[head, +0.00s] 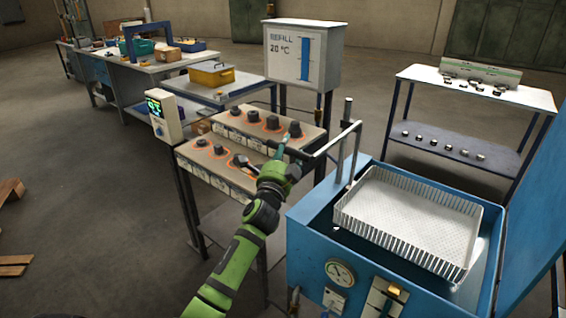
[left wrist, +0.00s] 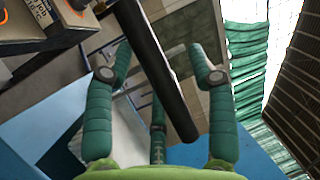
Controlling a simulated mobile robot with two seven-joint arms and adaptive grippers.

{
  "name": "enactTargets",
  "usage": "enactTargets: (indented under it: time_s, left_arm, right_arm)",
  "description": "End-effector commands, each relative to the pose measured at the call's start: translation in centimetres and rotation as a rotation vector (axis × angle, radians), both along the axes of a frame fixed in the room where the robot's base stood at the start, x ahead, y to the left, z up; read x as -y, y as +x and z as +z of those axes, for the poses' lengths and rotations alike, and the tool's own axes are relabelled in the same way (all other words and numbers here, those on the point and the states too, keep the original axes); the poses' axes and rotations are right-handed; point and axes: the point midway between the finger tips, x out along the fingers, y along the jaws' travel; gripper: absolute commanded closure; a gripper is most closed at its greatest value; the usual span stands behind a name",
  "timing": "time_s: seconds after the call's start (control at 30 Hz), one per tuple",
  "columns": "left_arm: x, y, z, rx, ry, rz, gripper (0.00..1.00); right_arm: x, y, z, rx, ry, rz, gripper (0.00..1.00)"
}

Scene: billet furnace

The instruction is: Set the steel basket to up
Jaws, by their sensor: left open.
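The steel basket (head: 400,222) is a white mesh tray with slatted walls. It sits at the top of the open blue tank (head: 310,240), with its rim above the tank's edge. A bent metal handle (head: 350,150) rises at its left side and has a dark bar reaching left. My left gripper (head: 285,146) is open at the left end of this bar. In the left wrist view, the dark bar (left wrist: 155,65) passes between the spread teal fingers of the left gripper (left wrist: 164,66), with gaps visible beside it. My right gripper is out of view.
A bench with dark knobs (head: 270,122) stands directly behind and left of my left gripper. A refill box (head: 303,55) is behind it. A gauge (head: 340,272) is on the tank front. Floor at left is mostly clear.

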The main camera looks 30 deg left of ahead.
Motion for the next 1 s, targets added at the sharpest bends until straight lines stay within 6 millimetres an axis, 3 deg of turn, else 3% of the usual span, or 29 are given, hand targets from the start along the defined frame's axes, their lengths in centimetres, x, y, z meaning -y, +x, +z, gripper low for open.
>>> enactTargets:
  time_s: [0.53, 0.7, 1.0]
  left_arm:
    - [3.1, -9.3, -2.0, -0.001, -0.002, -0.001, 0.44]
    - [3.5, -10.4, -2.1, 0.000, -0.001, 0.000, 0.44]
    - [3.5, -10.6, -2.1, 0.000, -0.001, 0.000, 0.44]
  right_arm:
    - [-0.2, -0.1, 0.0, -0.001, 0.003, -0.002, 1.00]
    - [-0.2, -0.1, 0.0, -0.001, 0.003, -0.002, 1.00]
    - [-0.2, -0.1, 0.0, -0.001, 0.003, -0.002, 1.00]
